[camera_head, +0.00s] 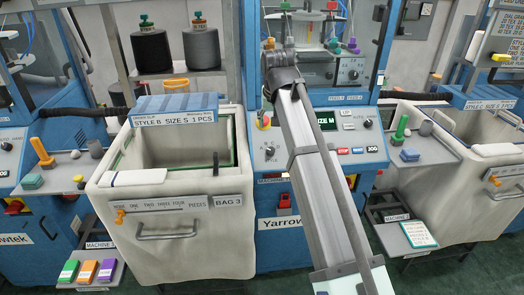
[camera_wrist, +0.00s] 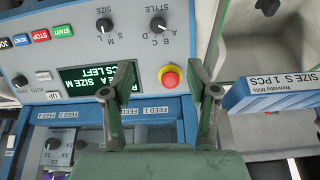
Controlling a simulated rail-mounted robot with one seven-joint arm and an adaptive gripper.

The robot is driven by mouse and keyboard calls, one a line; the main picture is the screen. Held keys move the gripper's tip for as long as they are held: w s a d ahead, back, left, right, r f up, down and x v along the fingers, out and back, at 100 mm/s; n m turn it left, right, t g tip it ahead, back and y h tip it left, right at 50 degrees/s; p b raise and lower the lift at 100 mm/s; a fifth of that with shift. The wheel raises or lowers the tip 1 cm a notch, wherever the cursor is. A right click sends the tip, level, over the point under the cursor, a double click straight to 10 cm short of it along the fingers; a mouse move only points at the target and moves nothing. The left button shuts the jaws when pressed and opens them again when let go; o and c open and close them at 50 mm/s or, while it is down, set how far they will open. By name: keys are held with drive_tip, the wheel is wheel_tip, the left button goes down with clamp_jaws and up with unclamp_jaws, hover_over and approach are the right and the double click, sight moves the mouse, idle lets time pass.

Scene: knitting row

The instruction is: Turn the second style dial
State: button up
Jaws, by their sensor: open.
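The style dial (camera_wrist: 157,25), a black knob with letters A to D around it, is at the upper middle of the wrist view. In the head view it is the black knob (camera_head: 269,152) on the middle machine's blue-grey panel. My gripper (camera_wrist: 160,95) is open and empty, its two green-grey fingers spread in front of the panel. The dial lies beyond the fingertips, between their lines, apart from both. Its exact pointer setting is too small to tell. In the head view my arm hides the gripper's fingers and part of the panel.
A size dial (camera_wrist: 104,25) sits beside the style dial. A red stop button on yellow (camera_wrist: 169,77) is between the fingers, near the right one. A green-lettered display (camera_wrist: 85,80) and coloured buttons lie left. The fabric bag (camera_head: 165,240) stands left of the middle panel.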

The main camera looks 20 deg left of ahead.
sight(271, 151)
drive_tip(key=p+x, duration=0.2)
drive_tip(key=x, duration=1.5)
drive_tip(key=shift+w+d, duration=0.15)
drive_tip(key=shift+d, duration=0.05)
clamp_jaws()
